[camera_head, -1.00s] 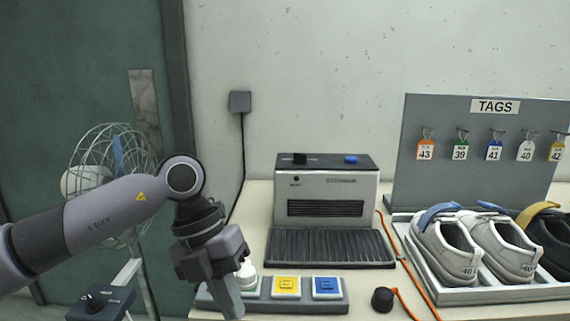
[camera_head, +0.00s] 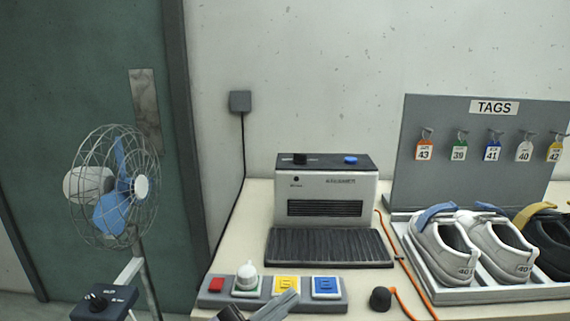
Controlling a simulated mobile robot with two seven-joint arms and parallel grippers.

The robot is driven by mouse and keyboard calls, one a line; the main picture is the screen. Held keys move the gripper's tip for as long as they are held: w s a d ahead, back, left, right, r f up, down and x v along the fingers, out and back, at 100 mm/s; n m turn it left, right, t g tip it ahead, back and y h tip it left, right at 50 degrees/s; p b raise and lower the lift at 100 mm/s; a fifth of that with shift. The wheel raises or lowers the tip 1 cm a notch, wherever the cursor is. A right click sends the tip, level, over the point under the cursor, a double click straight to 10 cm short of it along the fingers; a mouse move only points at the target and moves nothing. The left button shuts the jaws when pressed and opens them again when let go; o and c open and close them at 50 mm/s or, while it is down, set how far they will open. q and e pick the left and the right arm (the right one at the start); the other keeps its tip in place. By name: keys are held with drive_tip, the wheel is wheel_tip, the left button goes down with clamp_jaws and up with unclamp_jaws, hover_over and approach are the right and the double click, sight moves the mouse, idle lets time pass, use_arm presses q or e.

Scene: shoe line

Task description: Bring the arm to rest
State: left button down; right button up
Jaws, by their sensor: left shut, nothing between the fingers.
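My left gripper (camera_head: 272,307) shows only in part at the bottom edge of the head view. Its fingers are shut with nothing between them. They lie in front of the lower edge of the grey button strip (camera_head: 260,305), below its yellow button. Whether they touch the strip or the table I cannot tell. The rest of the left arm is out of the picture. My right gripper is not in view.
The strip holds a red button (camera_head: 217,283), a white knob (camera_head: 247,278), a yellow button (camera_head: 285,285) and a blue button (camera_head: 326,286). Behind stands a grey machine (camera_head: 325,190). Shoes (camera_head: 445,245) sit on a tray at right. A fan (camera_head: 115,190) stands left.

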use_arm(q)
drive_tip(key=a+f+n+t+y, duration=0.5)
drive_tip(key=a+f+n+y, duration=0.5)
drive_tip(key=f+n+y, duration=0.35)
drive_tip(key=s+a+f+n+g+y, duration=0.2)
drive_tip(key=s+a+f+g, duration=0.1)
drive_tip(key=s+a+f, duration=0.2)
drive_tip(key=s+a+f+n+g+y+p, duration=0.1)
drive_tip(key=s+a+f+n+g+y, duration=0.1)
drive_tip(key=s+f, duration=0.7)
wheel_tip(320, 180, down, 2)
drive_tip(key=a+g+y, duration=0.1)
drive_tip(key=a, duration=0.1)
drive_tip(key=shift+a+f, duration=0.15)
drive_tip(key=shift+a, duration=0.2)
